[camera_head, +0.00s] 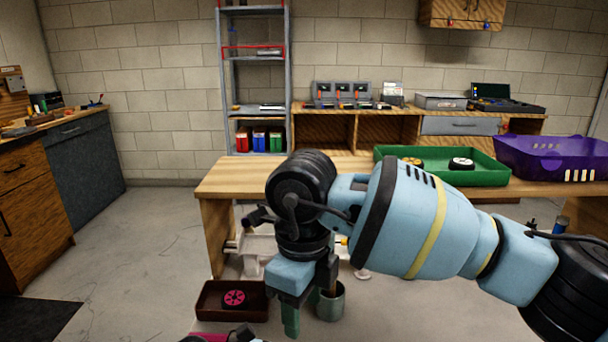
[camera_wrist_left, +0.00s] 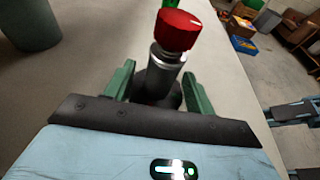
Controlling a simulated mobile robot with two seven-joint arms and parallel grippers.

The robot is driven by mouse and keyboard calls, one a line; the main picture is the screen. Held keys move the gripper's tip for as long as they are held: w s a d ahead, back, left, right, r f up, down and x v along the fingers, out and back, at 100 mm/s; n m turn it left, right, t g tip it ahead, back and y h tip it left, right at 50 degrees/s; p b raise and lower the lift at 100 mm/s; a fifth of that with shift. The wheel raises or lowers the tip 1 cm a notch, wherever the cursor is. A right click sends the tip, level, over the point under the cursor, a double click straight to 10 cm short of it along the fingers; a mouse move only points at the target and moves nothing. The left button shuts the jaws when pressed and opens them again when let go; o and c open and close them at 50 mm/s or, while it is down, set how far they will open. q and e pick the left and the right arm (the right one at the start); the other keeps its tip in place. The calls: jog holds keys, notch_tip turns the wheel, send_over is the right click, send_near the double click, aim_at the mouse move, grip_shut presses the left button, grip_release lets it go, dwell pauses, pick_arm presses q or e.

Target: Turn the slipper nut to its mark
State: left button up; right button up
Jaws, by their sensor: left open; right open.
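In the left wrist view a red knob (camera_wrist_left: 178,30) with a small white mark tops a grey metal cylinder (camera_wrist_left: 163,72). I cannot tell whether this is the slipper nut or a tool. My left gripper (camera_wrist_left: 158,70) is open, its green fingers on either side of the cylinder with gaps beside it. The lower end of the cylinder is hidden in dark shade. My left gripper is not clear in the head view.
The brown tray (camera_head: 210,302) holds a pink wheel (camera_head: 234,297). Behind are a wooden table (camera_head: 228,183), a green tray (camera_head: 475,178) with two discs and a purple basket (camera_head: 555,160). My right arm hides the middle.

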pick_arm(q)
jog(key=v, duration=1.2)
jog(key=shift+s, duration=0.1)
